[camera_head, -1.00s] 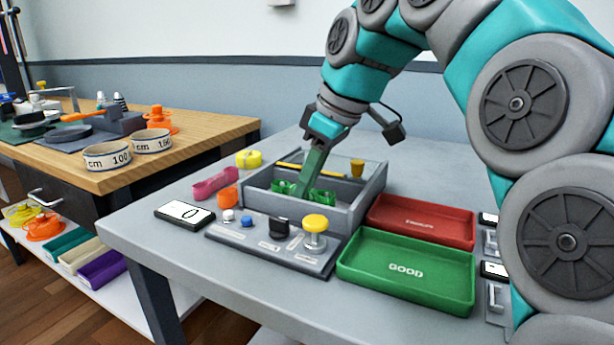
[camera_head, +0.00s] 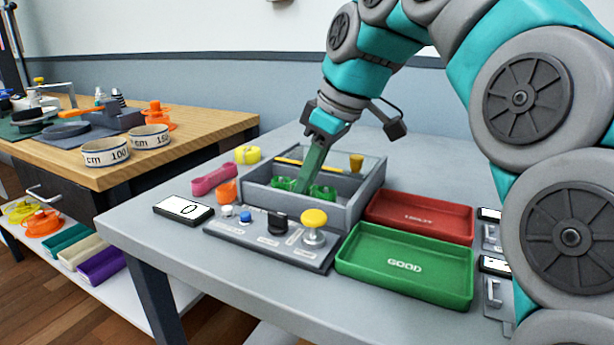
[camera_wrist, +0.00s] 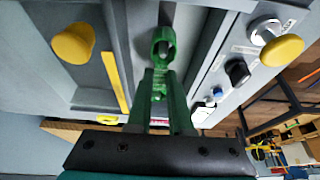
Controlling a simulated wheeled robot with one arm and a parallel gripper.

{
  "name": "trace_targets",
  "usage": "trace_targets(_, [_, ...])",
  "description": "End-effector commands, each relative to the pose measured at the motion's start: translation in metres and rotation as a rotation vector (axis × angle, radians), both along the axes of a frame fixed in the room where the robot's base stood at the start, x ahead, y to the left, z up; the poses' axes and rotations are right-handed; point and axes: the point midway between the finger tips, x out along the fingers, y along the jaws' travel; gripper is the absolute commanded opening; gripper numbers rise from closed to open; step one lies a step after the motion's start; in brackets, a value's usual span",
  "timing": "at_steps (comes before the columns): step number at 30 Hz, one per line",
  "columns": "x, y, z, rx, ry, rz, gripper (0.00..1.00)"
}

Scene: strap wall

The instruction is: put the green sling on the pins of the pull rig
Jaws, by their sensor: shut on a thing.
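The green sling (camera_head: 322,193) is inside the grey open-topped box of the pull rig (camera_head: 346,213), in the head view. My gripper (camera_head: 304,188) reaches down into this box with its green fingers. In the wrist view the sling (camera_wrist: 163,44) extends beyond the fingertips, with a looped end, and my gripper (camera_wrist: 160,82) is shut on it. The rig's pins cannot be made out; the sling, fingers and box walls hide that spot, so I cannot tell whether the sling is around them.
A red tray (camera_head: 420,215) and green tray (camera_head: 405,265) are at right. Pink (camera_head: 213,179) and yellow slings (camera_head: 248,155) lie left.

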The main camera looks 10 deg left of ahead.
Motion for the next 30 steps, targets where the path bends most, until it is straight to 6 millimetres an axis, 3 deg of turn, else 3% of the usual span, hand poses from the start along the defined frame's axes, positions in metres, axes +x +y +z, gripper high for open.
trace_targets(14, [-0.0001, 0.0001, -0.0029, 0.000, 0.000, 0.000, 0.00])
trace_targets(15, [0.0001, 0.0002, -0.0028, 0.000, 0.000, 0.000, 0.21])
trace_targets(21, [0.0000, 0.0002, -0.0028, 0.000, 0.000, 0.000, 0.43])
trace_targets(24, [0.0000, 0.0002, -0.0028, 0.000, 0.000, 0.000, 0.54])
trace_targets(30, [-0.0001, 0.0002, -0.0030, 0.000, 0.000, 0.000, 0.57])
